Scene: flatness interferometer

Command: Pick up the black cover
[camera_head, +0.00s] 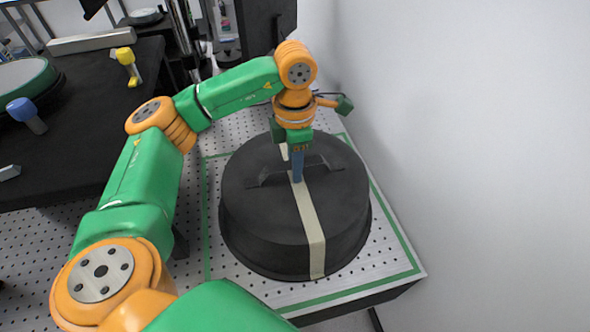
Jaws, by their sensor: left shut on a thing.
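The black cover (262,215) is a large round drum with a pale stripe across its top and down its front. It sits upright on a perforated metal plate, inside a green outline. A dark handle (268,178) stands on its top. My left gripper (297,172) points down at the middle of the cover's top and is shut on the handle. The gripper hides the middle of the handle. My right gripper is not in view.
The perforated plate (395,262) has free room around the cover. A white wall stands close on the right. A black table (90,110) on the left holds a round green-rimmed disc (22,75), a yellow-topped tool (127,60) and a blue-topped tool (24,110).

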